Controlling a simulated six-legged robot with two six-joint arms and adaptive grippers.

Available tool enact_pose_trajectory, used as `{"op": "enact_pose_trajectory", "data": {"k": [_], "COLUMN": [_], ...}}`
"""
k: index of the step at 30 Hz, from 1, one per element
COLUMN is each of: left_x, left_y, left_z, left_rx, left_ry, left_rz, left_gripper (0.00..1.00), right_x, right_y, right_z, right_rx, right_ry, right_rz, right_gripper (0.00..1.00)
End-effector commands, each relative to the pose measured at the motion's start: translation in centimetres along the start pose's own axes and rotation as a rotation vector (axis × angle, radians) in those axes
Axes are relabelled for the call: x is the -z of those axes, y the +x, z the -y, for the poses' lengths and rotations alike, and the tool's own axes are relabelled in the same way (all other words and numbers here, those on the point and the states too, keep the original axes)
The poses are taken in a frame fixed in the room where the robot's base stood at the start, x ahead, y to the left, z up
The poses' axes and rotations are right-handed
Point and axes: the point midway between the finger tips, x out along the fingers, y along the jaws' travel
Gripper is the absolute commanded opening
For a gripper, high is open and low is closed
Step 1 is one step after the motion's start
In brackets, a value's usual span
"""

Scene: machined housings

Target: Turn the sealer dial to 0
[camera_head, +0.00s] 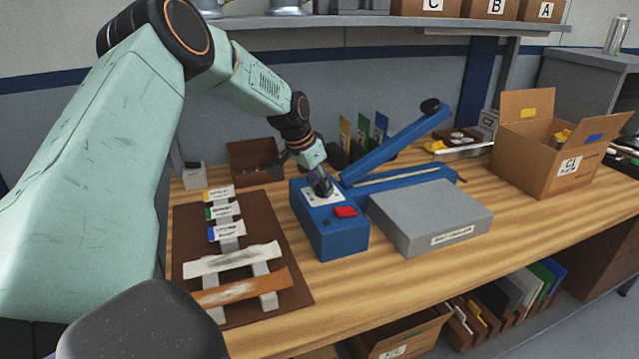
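The sealer is blue, with a control box (335,241) at its front left and a long raised lever arm (395,146) ending in a black knob. A red switch (345,211) sits on top of the box, beside a white dial plate (312,197). My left gripper (322,188) points down onto this plate, with its fingertips at the dial. The gripper hides the dial, so I cannot read its setting. I cannot tell whether the fingers are closed around the dial. My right gripper is not in view.
A grey box (430,215) lies right of the control box. An open cardboard box (545,155) stands at the right. A brown mat (190,270) with labelled strips lies at the left. The wooden table front (370,275) is clear. A shelf (380,22) runs above.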

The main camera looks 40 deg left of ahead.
Motion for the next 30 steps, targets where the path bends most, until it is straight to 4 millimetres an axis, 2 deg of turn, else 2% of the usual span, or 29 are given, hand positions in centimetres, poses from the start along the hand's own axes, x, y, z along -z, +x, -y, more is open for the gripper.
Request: {"op": "enact_pose_trajectory", "data": {"k": [2, 9, 30], "left_x": [0.13, 0.24, 0.47], "left_y": [-0.09, -0.16, -0.27], "left_z": [0.15, 0.12, 0.19], "left_rx": [0.004, 0.004, 0.008], "left_ry": [0.001, 0.000, 0.000], "left_rz": [-0.004, -0.007, -0.013], "left_gripper": [0.22, 0.02, 0.02], "right_x": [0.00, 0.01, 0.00], "right_y": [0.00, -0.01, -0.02], "right_z": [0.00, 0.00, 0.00], "right_rx": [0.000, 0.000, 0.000], "right_ry": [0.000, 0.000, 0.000], "right_rz": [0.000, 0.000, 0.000], "right_gripper": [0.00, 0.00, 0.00]}}
